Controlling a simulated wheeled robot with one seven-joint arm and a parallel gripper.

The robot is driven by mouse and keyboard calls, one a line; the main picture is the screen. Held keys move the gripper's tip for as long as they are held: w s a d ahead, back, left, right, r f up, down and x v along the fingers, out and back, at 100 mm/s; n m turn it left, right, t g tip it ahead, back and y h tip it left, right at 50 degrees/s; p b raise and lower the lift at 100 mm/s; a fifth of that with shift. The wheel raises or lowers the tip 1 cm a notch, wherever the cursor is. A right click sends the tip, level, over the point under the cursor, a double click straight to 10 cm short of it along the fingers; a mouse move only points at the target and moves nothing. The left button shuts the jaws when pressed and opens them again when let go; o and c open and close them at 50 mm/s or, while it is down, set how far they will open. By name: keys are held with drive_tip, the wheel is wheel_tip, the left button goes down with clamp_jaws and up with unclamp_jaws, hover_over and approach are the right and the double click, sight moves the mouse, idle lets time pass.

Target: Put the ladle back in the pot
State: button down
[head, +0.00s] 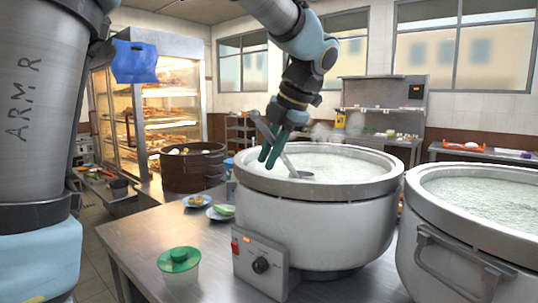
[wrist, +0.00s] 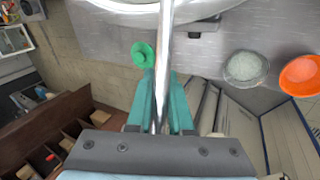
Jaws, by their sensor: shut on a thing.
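The ladle (head: 287,164) is metal with a long straight handle. My gripper (head: 268,157) has teal fingers and is shut on the handle, at the left side of the near stockpot (head: 325,225). The ladle is tilted, its bowl low and to the right, over the pot's opening just inside the near rim. I cannot tell whether the bowl touches the white congee. In the wrist view the handle (wrist: 166,50) runs between the two fingers (wrist: 161,85) towards the pot's rim (wrist: 125,10) at the top.
A second stockpot (head: 475,240) stands close on the right. A green-lidded container (head: 179,268) and small plates (head: 220,213) are on the steel counter (head: 150,235). A dark round steamer (head: 190,170) stands behind. The wrist view shows an orange bowl (wrist: 302,76).

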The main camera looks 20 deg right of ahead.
drive_tip(key=shift+f, duration=0.25)
drive_tip(key=c, duration=0.7)
unclamp_jaws()
drive_tip(key=shift+f, duration=0.1)
drive_tip(key=shift+c, duration=0.2)
drive_tip(key=b+v, duration=0.1)
drive_tip(key=v, duration=1)
drive_tip(key=shift+f, duration=0.1)
